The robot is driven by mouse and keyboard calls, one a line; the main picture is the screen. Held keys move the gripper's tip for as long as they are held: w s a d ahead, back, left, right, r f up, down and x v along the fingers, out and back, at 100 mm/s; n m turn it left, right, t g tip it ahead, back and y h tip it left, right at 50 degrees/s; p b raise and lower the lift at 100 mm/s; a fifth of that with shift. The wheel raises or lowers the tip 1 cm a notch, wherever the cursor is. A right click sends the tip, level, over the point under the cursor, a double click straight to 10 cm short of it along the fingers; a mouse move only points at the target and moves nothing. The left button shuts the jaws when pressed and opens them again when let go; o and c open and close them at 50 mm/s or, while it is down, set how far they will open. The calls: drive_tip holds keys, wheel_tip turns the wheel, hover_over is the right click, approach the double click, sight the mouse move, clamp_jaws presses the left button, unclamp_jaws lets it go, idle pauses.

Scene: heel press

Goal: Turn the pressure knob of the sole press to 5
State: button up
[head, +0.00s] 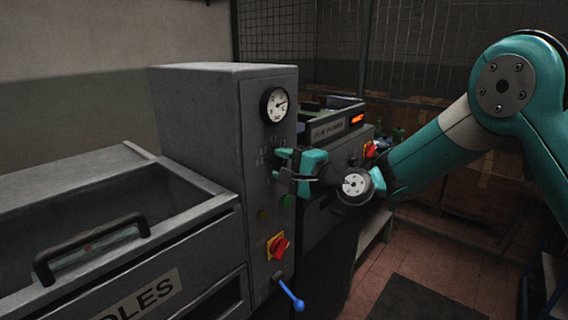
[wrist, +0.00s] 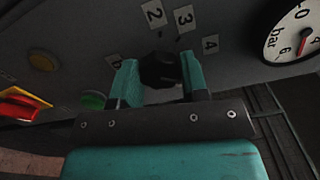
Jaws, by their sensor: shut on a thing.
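The sole press (head: 197,110) is a grey cabinet with a control panel facing right in the head view. Its pressure knob (wrist: 158,68) is small and black, with white number labels around it. The knob is hidden in the head view. Its pointer mark is too dark to read. A round bar gauge (head: 276,104) with a red needle sits above the knob.
Below my gripper are a green button (head: 288,201), a red rotary switch on a yellow plate (head: 278,245) and a blue-tipped lever (head: 291,296). A yellow button (wrist: 43,60) is nearby. A drawer with a black handle (head: 92,247) stands left; another machine stands behind.

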drive_tip(key=o, duration=0.9)
drive_tip(key=b+v, duration=0.7)
drive_tip(key=v, duration=1)
drive_tip(key=shift+s+d, duration=0.15)
drive_tip(key=shift+d, duration=0.05)
